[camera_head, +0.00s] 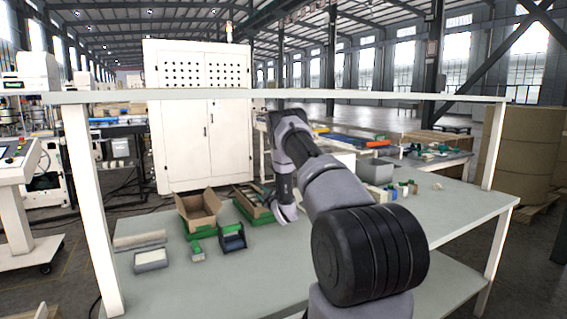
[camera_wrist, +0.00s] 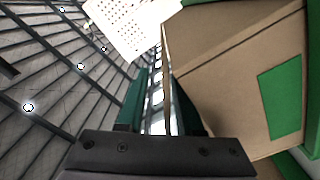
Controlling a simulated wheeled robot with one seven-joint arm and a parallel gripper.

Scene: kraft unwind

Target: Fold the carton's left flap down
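In the wrist view a brown carton (camera_wrist: 235,60) with a green patch fills the right side. A thin brown strip of it, seen nearly edge-on, runs down between the two dark green fingers of my gripper (camera_wrist: 162,95). The fingers stand apart, with bright background showing between them; I see no firm grip on the strip. In the head view my gripper's end is low over the table, beside a green-based box (camera_head: 262,215) that my arm partly hides. An open brown carton (camera_head: 203,207) with raised flaps stands to its left. I cannot tell for certain which one the wrist view shows.
A dark blue and green holder (camera_head: 232,238), a small green-topped item (camera_head: 197,252) and a grey-white block (camera_head: 151,261) lie on the grey table (camera_head: 230,290). A grey bin (camera_head: 375,171) and several small items stand at the right. The table's front is clear.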

